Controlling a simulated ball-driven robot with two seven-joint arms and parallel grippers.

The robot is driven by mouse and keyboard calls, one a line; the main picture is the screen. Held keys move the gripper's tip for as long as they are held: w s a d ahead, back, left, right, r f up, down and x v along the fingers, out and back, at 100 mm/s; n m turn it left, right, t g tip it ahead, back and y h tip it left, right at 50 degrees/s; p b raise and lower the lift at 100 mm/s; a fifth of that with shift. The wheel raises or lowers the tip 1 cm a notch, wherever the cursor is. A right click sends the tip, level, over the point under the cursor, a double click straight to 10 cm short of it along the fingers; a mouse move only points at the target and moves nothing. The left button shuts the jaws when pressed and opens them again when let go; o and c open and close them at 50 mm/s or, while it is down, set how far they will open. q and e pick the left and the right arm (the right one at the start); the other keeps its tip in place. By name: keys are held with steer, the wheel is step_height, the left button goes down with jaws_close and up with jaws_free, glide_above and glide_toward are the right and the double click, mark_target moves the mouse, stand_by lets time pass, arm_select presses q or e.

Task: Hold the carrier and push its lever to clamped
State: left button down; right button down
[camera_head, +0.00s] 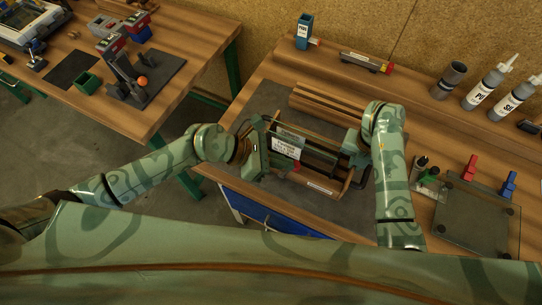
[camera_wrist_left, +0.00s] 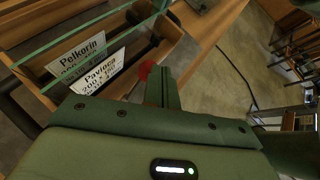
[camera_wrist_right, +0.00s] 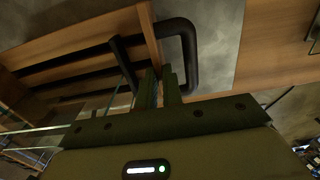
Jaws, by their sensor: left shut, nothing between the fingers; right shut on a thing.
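The carrier (camera_head: 347,181), a wooden frame with dark bars and white labels, sits on the bench between my grippers. In the left wrist view its wooden side (camera_wrist_left: 172,50) and two name labels (camera_wrist_left: 90,68) show. A red knob (camera_wrist_left: 145,70), which looks like the lever's end, is right beside the left fingertips; contact is unclear. The lever's arm is mostly hidden. My left gripper (camera_head: 268,150) is shut and empty at the carrier's left. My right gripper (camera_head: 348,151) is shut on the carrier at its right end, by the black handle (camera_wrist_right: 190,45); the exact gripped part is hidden.
A grey mat (camera_head: 262,100) lies under the carrier, with a slatted wooden block (camera_head: 328,107) behind. Bottles (camera_head: 487,86) stand back right, and a plate with red and blue clamps (camera_head: 475,215) lies right. Another bench (camera_head: 190,40) stands left across a floor gap.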

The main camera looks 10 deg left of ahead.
arm_select(q)
steer(key=shift+r, duration=0.5)
steer(key=shift+a, duration=0.1)
steer(key=s+a+r, duration=0.4)
steer(key=a+r, duration=0.1)
steer(key=r, duration=0.6)
steer(key=shift+s+a, duration=0.15)
steer(key=shift+a, duration=0.15)
